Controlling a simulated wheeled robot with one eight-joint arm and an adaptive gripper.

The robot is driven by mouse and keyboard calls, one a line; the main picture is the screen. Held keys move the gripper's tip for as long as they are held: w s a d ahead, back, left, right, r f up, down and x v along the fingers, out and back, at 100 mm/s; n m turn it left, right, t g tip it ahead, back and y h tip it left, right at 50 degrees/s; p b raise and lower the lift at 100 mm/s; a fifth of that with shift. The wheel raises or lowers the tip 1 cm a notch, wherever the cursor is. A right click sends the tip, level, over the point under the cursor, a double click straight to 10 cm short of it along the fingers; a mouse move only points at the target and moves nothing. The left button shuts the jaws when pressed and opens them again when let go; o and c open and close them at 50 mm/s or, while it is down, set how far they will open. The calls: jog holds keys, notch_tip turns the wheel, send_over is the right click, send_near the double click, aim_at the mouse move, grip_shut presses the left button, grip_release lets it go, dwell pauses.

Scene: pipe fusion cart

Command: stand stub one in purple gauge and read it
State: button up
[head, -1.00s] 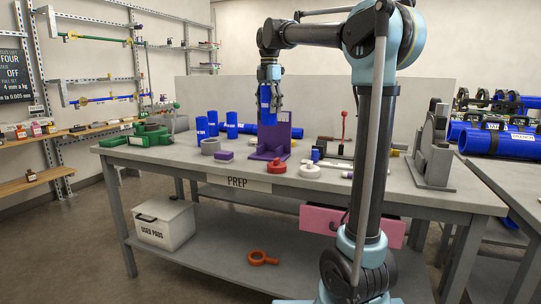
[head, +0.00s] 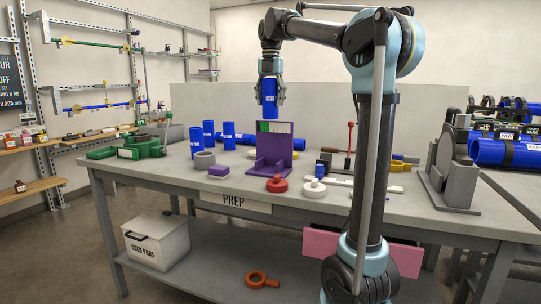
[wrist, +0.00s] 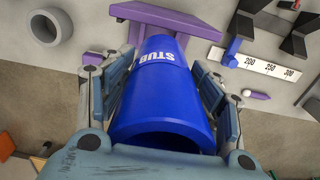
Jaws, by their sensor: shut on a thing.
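My gripper (head: 269,92) is shut on a blue stub (head: 269,104), held upright in the air above the prep table. In the wrist view the stub (wrist: 163,105) shows the letters "STUB" between the fingers; its number cannot be read. The purple gauge (head: 272,160) stands on the table below the stub, with a tall back plate carrying a green and white strip, and a base reaching forward. The stub's lower end is apart from the gauge and just above its back plate. Part of the purple gauge (wrist: 165,17) shows beyond the stub in the wrist view.
Several blue stubs (head: 209,133) stand to the left of the gauge. A grey ring (head: 204,160), a purple block (head: 218,171), a red cap (head: 277,184) and a white cap (head: 314,189) lie near it. A grey stand (head: 449,175) is at the right.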

send_over(270, 169)
notch_tip(270, 169, down, 20)
jog(key=shift+f, duration=0.15)
jog(key=o, duration=1.2)
notch_tip(270, 169, up, 12)
jog(key=shift+d+r, duration=0.1)
dwell(0.4)
